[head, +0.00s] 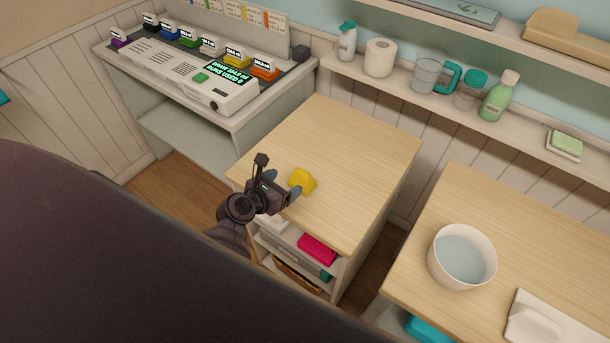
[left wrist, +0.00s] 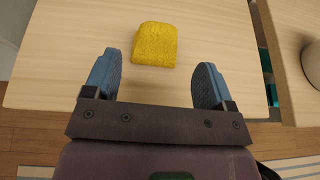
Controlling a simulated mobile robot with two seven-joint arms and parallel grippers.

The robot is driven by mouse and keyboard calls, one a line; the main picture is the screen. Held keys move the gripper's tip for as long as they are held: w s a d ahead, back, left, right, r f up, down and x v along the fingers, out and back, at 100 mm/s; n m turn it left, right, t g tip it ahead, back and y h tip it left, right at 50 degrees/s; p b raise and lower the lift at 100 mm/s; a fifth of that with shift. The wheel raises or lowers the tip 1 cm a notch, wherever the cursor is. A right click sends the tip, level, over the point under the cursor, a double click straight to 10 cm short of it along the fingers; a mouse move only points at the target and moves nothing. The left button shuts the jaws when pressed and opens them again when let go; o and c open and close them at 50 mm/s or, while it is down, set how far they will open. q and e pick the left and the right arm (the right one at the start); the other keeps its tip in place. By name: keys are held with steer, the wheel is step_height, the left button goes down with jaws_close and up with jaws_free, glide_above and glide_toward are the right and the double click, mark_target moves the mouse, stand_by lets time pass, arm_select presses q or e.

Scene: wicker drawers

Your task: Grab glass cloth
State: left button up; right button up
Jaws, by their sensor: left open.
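A yellow cloth (head: 303,180), a small folded-looking piece, lies on the wooden top of the drawer unit (head: 345,150). I take it as the glass cloth, though no label shows. In the left wrist view the yellow cloth (left wrist: 155,44) lies flat just beyond the fingertips, centred between them. My left gripper (head: 282,184) is open and empty, its blue fingers spread on either side of a gap. It is close to the cloth, at the unit's front left side, and not around it. My right gripper is not in view.
Below the top, open shelves hold a pink folded item (head: 317,248). A table at the right bears a white bowl of water (head: 462,258). A wall shelf holds bottles and a paper roll (head: 380,58). A grey machine (head: 190,75) stands at the left. The wooden top is otherwise clear.

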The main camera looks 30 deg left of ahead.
mark_target(306, 170)
arm_select(q)
steer(key=x, duration=0.5)
steer(key=shift+w, duration=0.1)
steer(key=b+x, duration=0.2)
steer(key=x, duration=0.2)
steer(key=shift+f+b, duration=0.15)
steer(key=shift+b, duration=0.15)
steer(key=shift+w+d+f+b, duration=0.1)
steer(key=shift+w+f+b, duration=0.1)
steer(key=shift+w+b, duration=0.3)
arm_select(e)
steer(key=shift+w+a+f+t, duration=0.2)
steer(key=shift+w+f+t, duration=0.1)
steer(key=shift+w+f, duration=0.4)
arm_select(q)
steer(key=shift+w, duration=0.1)
steer(key=shift+c, duration=0.2)
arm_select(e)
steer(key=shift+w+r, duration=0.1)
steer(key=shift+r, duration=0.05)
arm_select(q)
steer(key=c, duration=1)
